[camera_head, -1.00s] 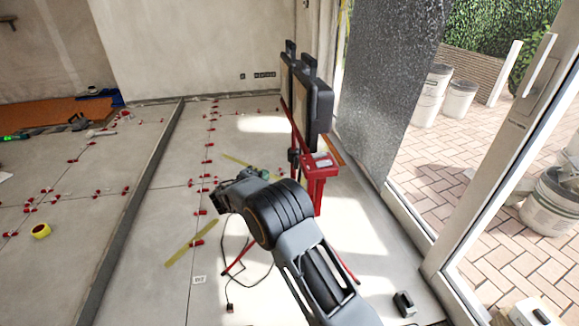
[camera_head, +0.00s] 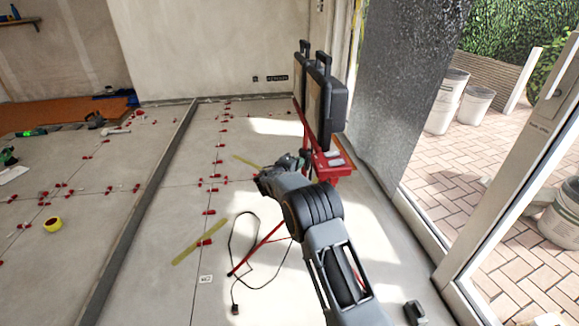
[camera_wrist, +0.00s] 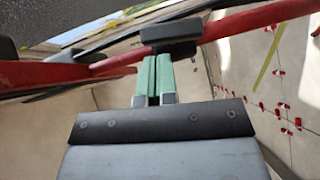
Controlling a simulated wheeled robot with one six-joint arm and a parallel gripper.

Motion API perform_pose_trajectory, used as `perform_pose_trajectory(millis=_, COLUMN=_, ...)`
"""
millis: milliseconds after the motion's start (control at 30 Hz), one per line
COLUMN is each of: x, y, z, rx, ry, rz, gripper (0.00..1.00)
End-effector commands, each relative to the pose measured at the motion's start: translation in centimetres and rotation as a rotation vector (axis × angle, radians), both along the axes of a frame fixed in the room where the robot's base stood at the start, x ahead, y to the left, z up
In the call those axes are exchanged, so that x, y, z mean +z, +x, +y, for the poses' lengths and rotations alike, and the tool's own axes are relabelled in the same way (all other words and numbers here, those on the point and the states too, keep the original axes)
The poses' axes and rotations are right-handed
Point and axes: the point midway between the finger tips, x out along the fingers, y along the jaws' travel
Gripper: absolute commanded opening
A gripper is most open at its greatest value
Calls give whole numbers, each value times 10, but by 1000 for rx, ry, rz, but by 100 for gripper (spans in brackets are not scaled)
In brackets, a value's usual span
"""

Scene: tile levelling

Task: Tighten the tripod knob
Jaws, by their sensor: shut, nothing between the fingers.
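The tripod is a red stand (camera_head: 312,130) with two dark, flat lamp heads (camera_head: 325,100) on top. It stands near the glass door in the head view. In the wrist view its red bars (camera_wrist: 245,22) cross the upper part. A black knob-like block (camera_wrist: 170,32) sits on the bar there. My gripper (camera_wrist: 153,68) has green fingers, shut together and empty. Their tips are just below the black block in the picture; I cannot tell whether they touch it. In the head view my wrist (camera_head: 275,182) is left of the stand, and the knob cannot be made out clearly.
A red tray (camera_head: 335,160) is on the stand. A black cable (camera_head: 240,255) and red tripod leg (camera_head: 258,248) lie close to my arm. Red levelling clips (camera_head: 208,212) dot the floor. Yellow strip (camera_head: 200,242) and tape roll (camera_head: 53,224) lie left. Buckets (camera_head: 470,105) stand outside.

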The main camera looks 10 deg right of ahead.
Motion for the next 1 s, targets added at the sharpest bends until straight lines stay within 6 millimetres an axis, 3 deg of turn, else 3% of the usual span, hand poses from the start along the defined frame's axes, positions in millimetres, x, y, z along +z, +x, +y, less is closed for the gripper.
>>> perform_pose_trajectory(millis=233, x=-1, y=0, z=-10, rx=1, ry=0, rz=0, gripper=0)
perform_pose_trajectory(millis=1000, x=1, y=-1, z=-12, rx=1, ry=76, rz=-2, gripper=0)
